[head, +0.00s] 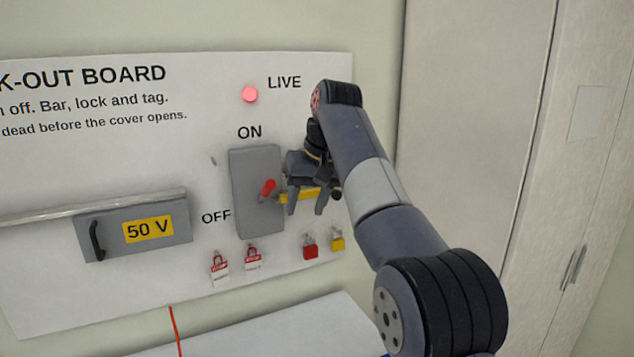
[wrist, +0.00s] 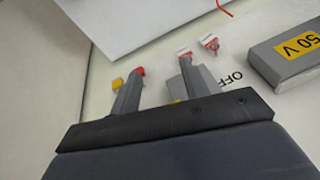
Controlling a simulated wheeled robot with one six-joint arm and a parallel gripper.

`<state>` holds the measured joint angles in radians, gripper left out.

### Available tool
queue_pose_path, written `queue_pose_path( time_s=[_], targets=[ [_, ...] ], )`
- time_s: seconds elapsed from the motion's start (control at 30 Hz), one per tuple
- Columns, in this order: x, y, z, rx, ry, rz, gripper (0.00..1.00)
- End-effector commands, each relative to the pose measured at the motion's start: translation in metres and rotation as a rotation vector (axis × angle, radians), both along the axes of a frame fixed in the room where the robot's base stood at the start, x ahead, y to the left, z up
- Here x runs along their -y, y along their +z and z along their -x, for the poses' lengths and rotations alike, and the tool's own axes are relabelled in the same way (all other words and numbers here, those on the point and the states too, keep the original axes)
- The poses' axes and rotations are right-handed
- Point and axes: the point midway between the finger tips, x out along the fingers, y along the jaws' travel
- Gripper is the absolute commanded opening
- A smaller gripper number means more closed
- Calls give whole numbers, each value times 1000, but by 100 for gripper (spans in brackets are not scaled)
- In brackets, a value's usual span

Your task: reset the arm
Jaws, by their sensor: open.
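My gripper (head: 306,207) is open in front of the lock-out board, just right of the grey switch box (head: 257,170). In the head view its fingers point down, around or in front of a yellow bar (head: 300,196); I cannot tell whether they touch it. The switch box has a red handle (head: 268,187) between the ON and OFF labels. In the wrist view the two fingers of my gripper (wrist: 157,88) are spread apart, with the board behind them. Nothing is clearly held between them.
The red LIVE lamp (head: 250,94) is lit. A grey 50 V cover (head: 135,228) is at the left. Red-and-white tags (head: 219,266), a red padlock (head: 310,246) and a yellow padlock (head: 337,240) hang below. A white surface (head: 290,335) lies under the board; a tall cabinet (head: 470,110) stands right.

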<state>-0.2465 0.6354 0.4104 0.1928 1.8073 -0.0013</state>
Motion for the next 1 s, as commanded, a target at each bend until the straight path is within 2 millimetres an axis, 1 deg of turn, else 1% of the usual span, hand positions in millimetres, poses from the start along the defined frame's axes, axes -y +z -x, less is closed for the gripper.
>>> queue_pose_path(
  time_s=[0.03,0.3,0.77,0.83,0.9,1.0],
  targets=[
    [-8,4,-6,-3,1,1,43],
    [-37,4,-32,-2,3,0,43],
    [-76,6,-68,-1,1,1,43],
    [-82,-3,-73,-4,1,3,43],
    [-83,-12,-73,-3,0,2,43],
    [-83,-11,-74,20,1,-11,43]
  ],
)
